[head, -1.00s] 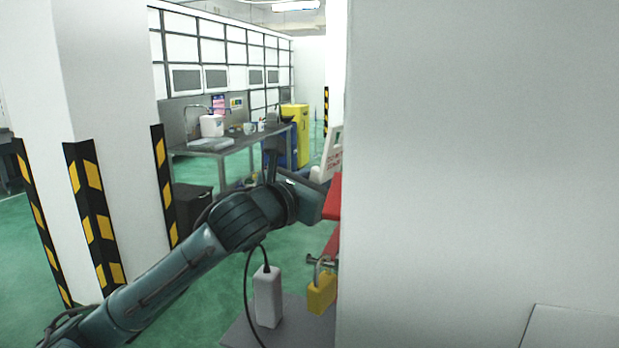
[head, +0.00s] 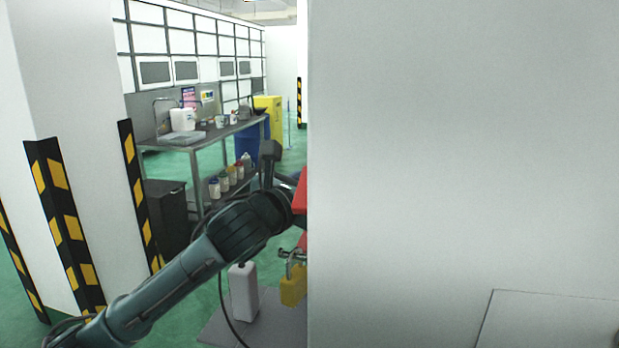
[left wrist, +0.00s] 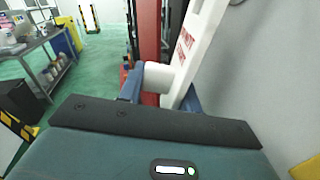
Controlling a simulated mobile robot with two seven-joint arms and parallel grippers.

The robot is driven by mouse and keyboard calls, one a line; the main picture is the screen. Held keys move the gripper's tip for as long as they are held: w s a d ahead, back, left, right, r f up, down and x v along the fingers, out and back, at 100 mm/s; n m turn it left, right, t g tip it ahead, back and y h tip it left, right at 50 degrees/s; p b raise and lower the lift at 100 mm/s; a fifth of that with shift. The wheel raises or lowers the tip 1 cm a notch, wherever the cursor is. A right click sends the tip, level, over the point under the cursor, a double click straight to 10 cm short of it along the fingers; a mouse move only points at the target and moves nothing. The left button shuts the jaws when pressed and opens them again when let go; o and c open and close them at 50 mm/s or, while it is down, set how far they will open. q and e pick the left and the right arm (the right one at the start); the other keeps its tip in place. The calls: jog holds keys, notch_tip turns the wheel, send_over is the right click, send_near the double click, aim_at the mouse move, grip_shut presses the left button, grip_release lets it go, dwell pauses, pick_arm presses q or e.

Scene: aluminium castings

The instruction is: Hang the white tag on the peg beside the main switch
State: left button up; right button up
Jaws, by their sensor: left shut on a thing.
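The white tag (left wrist: 200,38) with red lettering shows large in the left wrist view, standing tilted. My left gripper (left wrist: 163,88) is shut on a white part at its lower end, between two blue fingers. In the head view my left arm reaches to the edge of a pale panel, which hides the fingers and the tag. A red upright part (left wrist: 149,30) stands just beyond the tag; whether they touch I cannot tell. I cannot make out the main switch or the peg in either view. My right gripper is not in view.
The pale panel (head: 460,150) fills the head view's right half. A white container (head: 243,290) stands below my arm.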

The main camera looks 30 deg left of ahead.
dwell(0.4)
pick_arm(q)
jog(key=o, duration=1.1)
